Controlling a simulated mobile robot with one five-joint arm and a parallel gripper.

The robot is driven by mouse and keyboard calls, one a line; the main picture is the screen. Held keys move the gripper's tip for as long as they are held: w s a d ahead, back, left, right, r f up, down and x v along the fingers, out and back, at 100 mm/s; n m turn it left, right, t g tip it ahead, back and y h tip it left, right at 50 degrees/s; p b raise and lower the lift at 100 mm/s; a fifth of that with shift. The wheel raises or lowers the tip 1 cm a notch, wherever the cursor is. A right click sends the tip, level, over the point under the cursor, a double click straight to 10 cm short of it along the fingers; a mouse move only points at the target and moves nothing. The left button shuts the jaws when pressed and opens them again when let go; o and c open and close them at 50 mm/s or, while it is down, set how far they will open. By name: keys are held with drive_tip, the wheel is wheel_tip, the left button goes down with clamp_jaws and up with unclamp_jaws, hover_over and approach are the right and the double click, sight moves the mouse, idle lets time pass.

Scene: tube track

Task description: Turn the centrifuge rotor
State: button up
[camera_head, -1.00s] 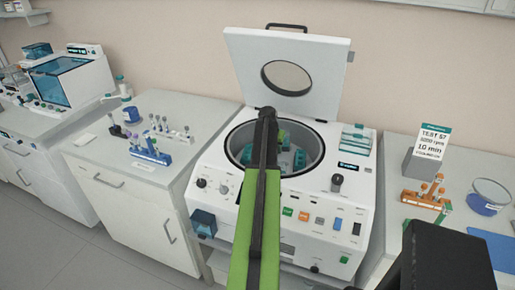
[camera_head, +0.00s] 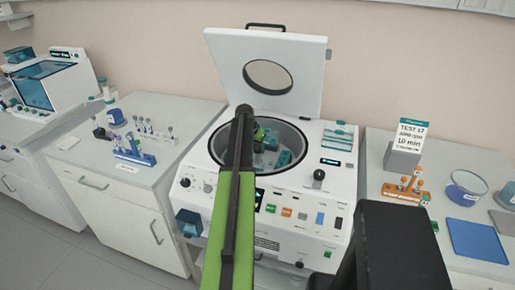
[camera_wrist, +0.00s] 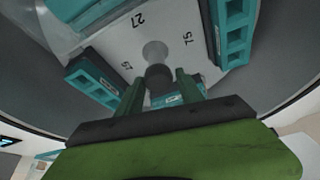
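The centrifuge (camera_head: 275,205) stands in the middle with its lid (camera_head: 268,72) raised. Its rotor (camera_head: 285,158), with teal buckets, sits in the round bowl and is partly hidden by my arm. In the wrist view the rotor (camera_wrist: 195,20) shows a pale plate with printed numbers, teal slotted buckets and a dark central knob (camera_wrist: 160,77). My gripper (camera_wrist: 159,82) is open, its two green fingers apart with a gap around the knob; I cannot tell how deep they reach. In the head view my gripper (camera_head: 259,133) is inside the bowl opening, mostly behind my arm.
The left bench holds a blue tube rack (camera_head: 134,150) and small tubes. The right bench holds a sign (camera_head: 408,140), an orange rack (camera_head: 405,190), a blue-filled beaker (camera_head: 465,188) and a blue mat (camera_head: 477,240). The bowl wall (camera_wrist: 280,60) surrounds my gripper closely.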

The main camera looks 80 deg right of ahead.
drive_tip(key=o, duration=0.3)
drive_tip(key=shift+o, duration=0.2)
drive_tip(key=shift+s+d, duration=0.1)
drive_tip(key=p+v, duration=1.6)
drive_tip(key=v, duration=0.1)
drive_tip(key=shift+r, duration=0.2)
